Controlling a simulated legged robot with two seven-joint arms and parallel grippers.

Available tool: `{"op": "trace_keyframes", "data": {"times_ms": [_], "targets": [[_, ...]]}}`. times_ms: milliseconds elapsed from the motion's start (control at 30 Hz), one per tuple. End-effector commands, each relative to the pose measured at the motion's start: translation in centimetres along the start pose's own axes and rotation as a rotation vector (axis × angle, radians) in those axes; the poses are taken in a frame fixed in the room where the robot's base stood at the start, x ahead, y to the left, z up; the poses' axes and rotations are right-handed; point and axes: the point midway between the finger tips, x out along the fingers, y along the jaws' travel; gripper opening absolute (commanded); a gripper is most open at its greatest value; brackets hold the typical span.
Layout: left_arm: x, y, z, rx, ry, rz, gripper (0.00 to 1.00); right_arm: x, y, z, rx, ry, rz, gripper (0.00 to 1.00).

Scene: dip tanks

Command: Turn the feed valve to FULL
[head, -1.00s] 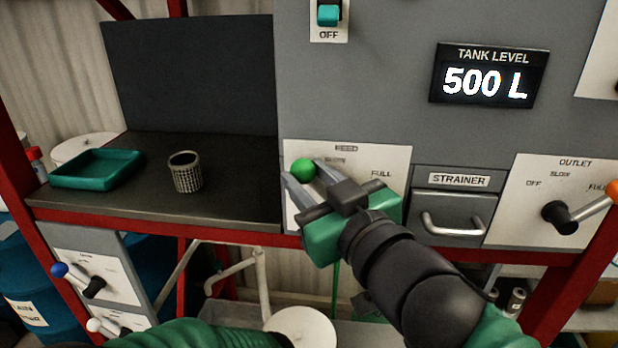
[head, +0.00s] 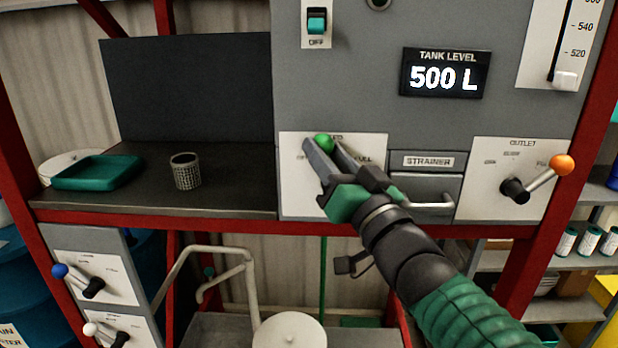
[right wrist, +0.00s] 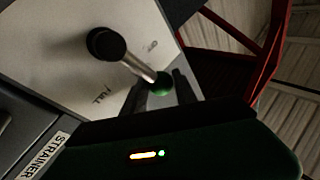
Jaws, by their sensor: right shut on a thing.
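The feed valve's green knob (head: 324,142) is at the top of its white plate (head: 293,190) in the head view. My right gripper (head: 322,147) is shut on this knob, and its fingers and arm cover most of the plate. The FULL label (head: 362,160) is right of the fingers. In the right wrist view the metal lever (right wrist: 137,66) runs from its black hub (right wrist: 105,43) to the green knob (right wrist: 161,84) between my fingers. The lever lies between FULL (right wrist: 101,95) and another small label, at neither. The SLOW mark is hidden. My left gripper is out of view.
The strainer drawer (head: 425,180) and the outlet valve, with an orange knob (head: 561,165), are right of the feed plate. A green tray (head: 97,172) and a mesh basket (head: 185,171) stand on the dark counter to the left. The tank display (head: 444,75) reads 500 L.

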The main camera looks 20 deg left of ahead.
Motion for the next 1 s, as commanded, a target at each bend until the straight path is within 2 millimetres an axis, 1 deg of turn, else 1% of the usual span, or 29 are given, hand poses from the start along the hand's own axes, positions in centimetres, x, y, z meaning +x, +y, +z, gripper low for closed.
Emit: {"op": "trace_keyframes", "data": {"times_ms": [33,600,800,1000], "targets": [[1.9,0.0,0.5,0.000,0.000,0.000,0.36,-0.5,0.7,1.1,0.036,0.020,0.005,0.00],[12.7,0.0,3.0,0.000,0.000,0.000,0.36,-2.6,3.9,0.5,0.487,0.313,0.056,0.00],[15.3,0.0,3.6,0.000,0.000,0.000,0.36,-3.2,4.9,0.4,0.631,0.406,0.074,0.00],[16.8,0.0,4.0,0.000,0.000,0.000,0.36,-3.5,5.6,0.5,0.744,0.478,0.087,0.00]]}}
